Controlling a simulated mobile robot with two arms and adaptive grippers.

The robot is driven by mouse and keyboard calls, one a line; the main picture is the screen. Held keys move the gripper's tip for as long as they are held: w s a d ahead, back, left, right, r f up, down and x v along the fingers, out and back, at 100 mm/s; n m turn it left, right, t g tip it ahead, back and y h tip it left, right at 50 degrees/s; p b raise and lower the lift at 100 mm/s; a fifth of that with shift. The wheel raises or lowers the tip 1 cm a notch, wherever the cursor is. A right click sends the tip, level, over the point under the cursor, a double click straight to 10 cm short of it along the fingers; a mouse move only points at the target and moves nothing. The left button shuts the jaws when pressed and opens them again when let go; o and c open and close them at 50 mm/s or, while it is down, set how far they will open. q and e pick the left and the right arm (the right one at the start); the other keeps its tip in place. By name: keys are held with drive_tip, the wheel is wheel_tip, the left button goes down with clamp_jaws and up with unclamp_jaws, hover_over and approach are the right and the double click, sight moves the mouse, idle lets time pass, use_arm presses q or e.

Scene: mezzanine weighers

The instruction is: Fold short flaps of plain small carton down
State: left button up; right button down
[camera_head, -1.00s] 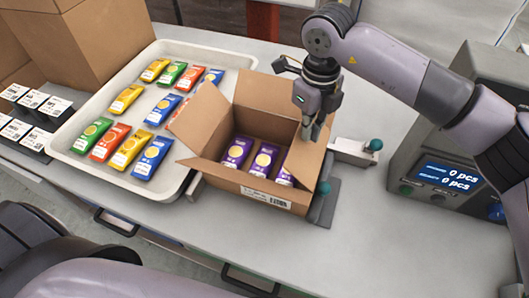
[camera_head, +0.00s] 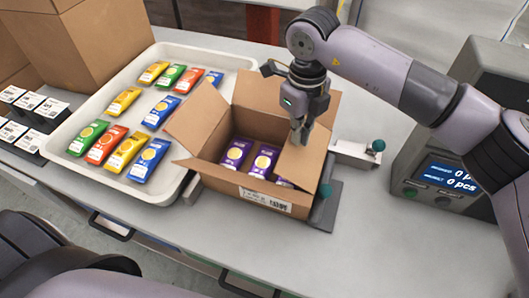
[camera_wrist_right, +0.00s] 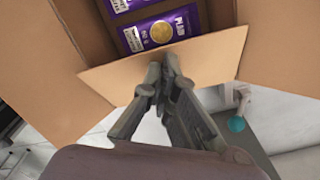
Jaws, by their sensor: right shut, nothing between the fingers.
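The plain small carton (camera_head: 225,181) stands open on the bench with purple packets (camera_head: 235,154) inside; purple packets also show in the wrist view (camera_wrist_right: 160,33). Its right short flap (camera_head: 304,160) leans inward over the opening and covers part of the packets. The left short flap (camera_head: 196,119) stands up and tilts outward. The far long flap (camera_head: 262,94) stands raised. My right gripper (camera_head: 299,138) is shut and empty, its fingertips against or very close to the right flap; in the wrist view the flap (camera_wrist_right: 205,57) lies just beyond them. My left gripper is out of view.
A white tray (camera_head: 190,55) with several coloured packets lies left of the carton. A metal fixture with teal knobs (camera_head: 378,145) is at its right. A weigher (camera_head: 440,172) stands farther right. Large cartons (camera_head: 95,40) and small labelled boxes (camera_head: 32,103) are at left.

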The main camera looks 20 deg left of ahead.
sight(291, 143)
drive_tip(key=shift+a+f+b, duration=0.3)
drive_tip(key=shift+f+b, duration=0.15)
drive_tip(key=shift+f, duration=0.1)
drive_tip(key=shift+a+f+b, duration=0.3)
drive_tip(key=shift+f+b, duration=0.15)
drive_tip(key=shift+f, duration=0.1)
drive_tip(key=shift+a, duration=0.1)
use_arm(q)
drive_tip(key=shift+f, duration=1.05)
use_arm(e)
drive_tip(key=shift+f, duration=0.15)
use_arm(q)
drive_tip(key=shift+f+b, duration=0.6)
drive_tip(key=shift+b, duration=0.05)
use_arm(e)
drive_tip(key=shift+f, duration=0.65)
wheel_tip(291, 143, up, 9)
drive_tip(key=p, duration=0.4)
drive_tip(key=shift+r, duration=0.15)
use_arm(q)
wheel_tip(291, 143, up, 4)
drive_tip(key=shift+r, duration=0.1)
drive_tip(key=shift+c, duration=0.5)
